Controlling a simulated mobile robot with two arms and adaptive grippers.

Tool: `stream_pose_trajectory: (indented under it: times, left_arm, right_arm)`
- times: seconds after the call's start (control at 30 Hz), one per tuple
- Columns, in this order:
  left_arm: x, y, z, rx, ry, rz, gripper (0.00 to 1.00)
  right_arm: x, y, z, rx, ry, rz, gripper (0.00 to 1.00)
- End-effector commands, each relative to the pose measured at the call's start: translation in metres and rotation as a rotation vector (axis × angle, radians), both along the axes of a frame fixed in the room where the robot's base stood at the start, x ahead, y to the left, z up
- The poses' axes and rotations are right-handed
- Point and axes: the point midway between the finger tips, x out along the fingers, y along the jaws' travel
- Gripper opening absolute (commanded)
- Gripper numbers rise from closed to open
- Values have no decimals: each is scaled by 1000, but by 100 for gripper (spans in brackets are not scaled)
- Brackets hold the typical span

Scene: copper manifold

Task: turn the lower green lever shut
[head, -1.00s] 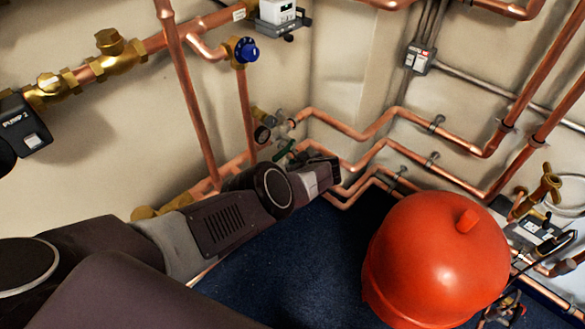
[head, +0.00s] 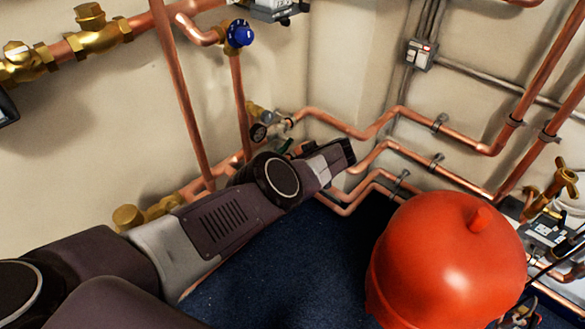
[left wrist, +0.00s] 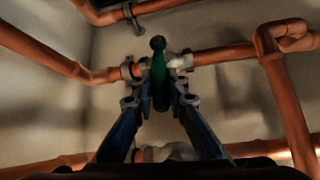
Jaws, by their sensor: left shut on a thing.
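The green lever (left wrist: 159,75) stands upright in the left wrist view, on a valve fitting of a horizontal copper pipe. My left gripper (left wrist: 160,90) has its two blue-grey fingers on either side of the lever and is shut on it. The lever's rounded top sticks out above the fingertips. My arm hides the fingers and most of the lower valve there. My right gripper is in neither view.
Copper pipes (head: 370,131) run along the wall close behind the left arm. A vertical pipe (head: 183,100) and a blue knob (head: 240,33) stand above it. A large red vessel (head: 445,255) is at the right. Dark blue floor (head: 290,265) lies between the arm and vessel.

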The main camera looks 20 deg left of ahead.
Motion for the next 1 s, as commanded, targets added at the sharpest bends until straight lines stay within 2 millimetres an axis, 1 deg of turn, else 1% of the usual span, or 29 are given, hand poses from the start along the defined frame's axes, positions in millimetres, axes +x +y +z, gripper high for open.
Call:
stream_pose_trajectory:
  times: [0.03,0.2,0.57,0.6,0.73,0.77,1.0]
  left_arm:
    - [5,7,5,15,-5,-1,0]
    - [5,6,7,16,0,-4,0]
    - [6,5,8,15,-1,-6,0]
    - [6,5,8,15,-2,-7,15]
    - [5,3,7,11,0,-6,30]
    - [5,3,6,11,1,-7,31]
    - [3,0,3,7,6,-6,31]
  right_arm:
    - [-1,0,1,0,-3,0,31]
    - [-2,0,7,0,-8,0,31]
    - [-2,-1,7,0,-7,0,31]
    - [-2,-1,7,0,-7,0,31]
    - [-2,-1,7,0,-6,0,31]
    - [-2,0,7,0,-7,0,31]
    - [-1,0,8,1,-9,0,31]
